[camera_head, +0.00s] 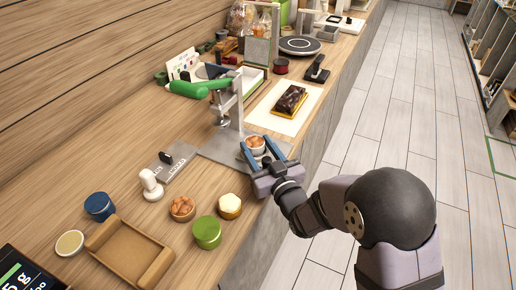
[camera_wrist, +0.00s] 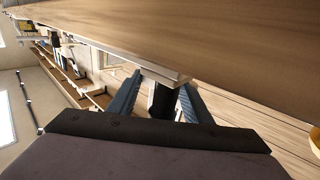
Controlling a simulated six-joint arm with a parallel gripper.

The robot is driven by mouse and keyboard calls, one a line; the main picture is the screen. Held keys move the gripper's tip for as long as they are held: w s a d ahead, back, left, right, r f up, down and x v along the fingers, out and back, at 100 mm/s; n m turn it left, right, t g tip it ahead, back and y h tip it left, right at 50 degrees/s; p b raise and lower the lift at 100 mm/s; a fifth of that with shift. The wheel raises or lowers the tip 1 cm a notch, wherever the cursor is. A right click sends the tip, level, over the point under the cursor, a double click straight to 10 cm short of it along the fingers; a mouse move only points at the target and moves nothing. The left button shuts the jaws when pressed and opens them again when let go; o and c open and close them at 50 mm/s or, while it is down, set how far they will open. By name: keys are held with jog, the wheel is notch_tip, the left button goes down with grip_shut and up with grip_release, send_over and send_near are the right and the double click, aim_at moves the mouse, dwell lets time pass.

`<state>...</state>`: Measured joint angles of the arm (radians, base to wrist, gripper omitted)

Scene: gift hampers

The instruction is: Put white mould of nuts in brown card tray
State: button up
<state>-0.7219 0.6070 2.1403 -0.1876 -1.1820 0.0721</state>
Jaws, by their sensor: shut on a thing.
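The white mould of nuts (camera_head: 255,146) is a small round white cup with brown nuts in it. My gripper (camera_head: 257,149) is shut on it, one blue finger on each side, by the grey metal base of the lever press; I cannot tell whether the mould touches the base. In the wrist view both fingers of my gripper (camera_wrist: 160,90) show, but I cannot clearly make out the mould. The brown card tray (camera_head: 124,252) lies empty on the wooden counter at the lower left, well away from my gripper.
The press (camera_head: 237,105) with its green handle stands just behind my gripper. A blue tin (camera_head: 100,206) is beside the tray.

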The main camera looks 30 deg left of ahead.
jog(key=shift+f, duration=0.25)
jog(key=o, duration=1.1)
jog(key=shift+f, duration=0.1)
jog(key=shift+s+d+f, duration=0.2)
jog(key=shift+d, duration=0.05)
jog(key=b+v, duration=0.2)
jog(key=v, duration=0.4)
jog(key=shift+s+d+r, duration=0.15)
jog(key=shift+s+d, duration=0.05)
jog(key=shift+d, duration=0.05)
jog(key=shift+c, duration=1.1)
